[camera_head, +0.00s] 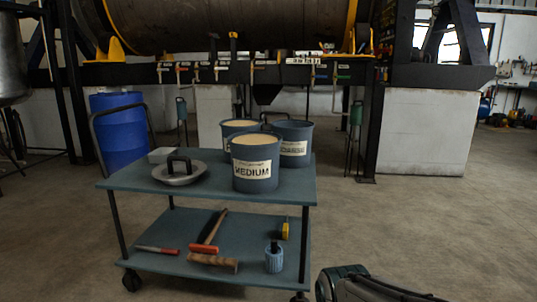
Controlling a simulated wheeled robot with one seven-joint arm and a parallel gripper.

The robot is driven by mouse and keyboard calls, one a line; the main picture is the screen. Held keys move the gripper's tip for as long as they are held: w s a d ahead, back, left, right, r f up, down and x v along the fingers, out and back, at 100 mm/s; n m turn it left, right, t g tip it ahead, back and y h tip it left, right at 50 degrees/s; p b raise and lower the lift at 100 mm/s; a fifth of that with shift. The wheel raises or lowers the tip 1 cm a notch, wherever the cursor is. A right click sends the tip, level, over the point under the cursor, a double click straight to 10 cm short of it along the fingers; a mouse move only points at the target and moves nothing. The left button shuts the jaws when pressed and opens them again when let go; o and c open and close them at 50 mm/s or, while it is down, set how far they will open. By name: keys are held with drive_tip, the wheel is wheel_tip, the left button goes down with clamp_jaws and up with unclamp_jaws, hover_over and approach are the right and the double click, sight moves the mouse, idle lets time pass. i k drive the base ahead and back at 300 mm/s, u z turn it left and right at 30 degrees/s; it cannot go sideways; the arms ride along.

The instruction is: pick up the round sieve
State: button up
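A round, flat grey metal piece with a dark arched handle (179,171) lies on the top shelf of a blue-grey cart (225,192), toward its left side. It is the only thing in view that could be the round sieve, but I cannot make out a mesh. Its handle stands up and nothing covers it. My gripper does not show. A dark grey-green part at the bottom right edge seems to be mine, well apart from the round piece.
A tub marked MEDIUM (255,177) stands right of the round piece, with a right rear tub (294,158) and another behind. A small grey block (161,155) lies behind the piece. The lower shelf holds a hammer (213,229) and a blue bottle (274,260). Floor at right is clear.

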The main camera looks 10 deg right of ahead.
sight(179, 170)
drive_tip(key=u, duration=2.65)
drive_tip(key=i, duration=1.55)
drive_tip(key=z, duration=3.15)
